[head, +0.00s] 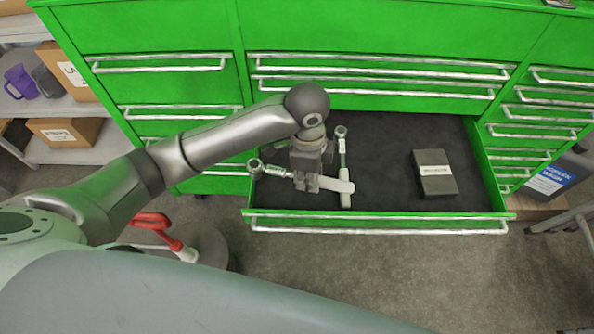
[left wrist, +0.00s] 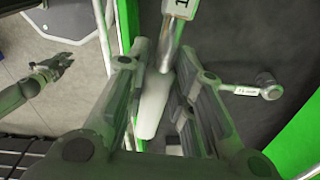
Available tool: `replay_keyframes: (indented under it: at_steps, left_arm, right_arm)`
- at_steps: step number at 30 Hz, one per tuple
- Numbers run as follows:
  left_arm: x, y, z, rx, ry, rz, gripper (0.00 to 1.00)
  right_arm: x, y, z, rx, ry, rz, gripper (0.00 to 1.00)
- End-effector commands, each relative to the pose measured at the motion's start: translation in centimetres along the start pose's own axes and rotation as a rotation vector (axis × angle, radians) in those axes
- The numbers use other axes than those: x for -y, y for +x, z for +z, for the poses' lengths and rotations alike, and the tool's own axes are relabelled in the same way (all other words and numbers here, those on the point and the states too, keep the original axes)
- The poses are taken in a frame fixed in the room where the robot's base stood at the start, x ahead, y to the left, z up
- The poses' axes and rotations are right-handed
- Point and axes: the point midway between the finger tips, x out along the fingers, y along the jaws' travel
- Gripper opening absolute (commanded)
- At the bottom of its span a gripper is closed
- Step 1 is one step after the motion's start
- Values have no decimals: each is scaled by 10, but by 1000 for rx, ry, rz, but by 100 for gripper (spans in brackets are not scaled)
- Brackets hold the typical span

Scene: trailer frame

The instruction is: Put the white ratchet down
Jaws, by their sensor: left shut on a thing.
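My left gripper (head: 308,182) is over the left part of the open drawer (head: 391,190). It is shut on the white ratchet (head: 338,185), which lies across the jaws with its round head to the left and its pale handle to the right. In the left wrist view the white ratchet (left wrist: 152,105) runs between the two fingers (left wrist: 160,110). A second ratchet (head: 343,160) lies in the drawer just right of the gripper, and the held handle crosses over it. Its head end shows in the left wrist view (left wrist: 255,90). I cannot tell the height of the held ratchet above the drawer floor.
A dark box (head: 435,174) with a pale label lies in the drawer's right part. The drawer floor between it and the second ratchet is clear. The drawer's front edge (head: 380,216) is a low wall. In the left wrist view, what looks like my right gripper (left wrist: 52,70) is outside the drawer.

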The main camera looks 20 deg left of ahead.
Motion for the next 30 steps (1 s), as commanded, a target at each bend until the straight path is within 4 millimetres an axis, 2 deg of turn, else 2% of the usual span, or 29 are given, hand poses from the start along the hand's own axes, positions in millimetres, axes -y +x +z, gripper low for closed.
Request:
replay_keyframes:
  at_steps: [1,12,18,25,30]
  left_arm:
    - [7,4,-9,4,100,0,0]
    - [38,1,-60,45,877,14,0]
    - [48,-5,-80,58,1204,12,0]
    - [53,-9,-87,62,1370,12,0]
    - [60,0,-60,63,1379,14,0]
  right_arm:
    - [0,10,1,0,0,1,20]
    - [9,46,2,-2,1,-10,20]
    - [17,59,2,-3,1,-18,20]
    - [16,63,3,-3,0,-17,20]
    - [12,59,4,-2,-1,-13,20]
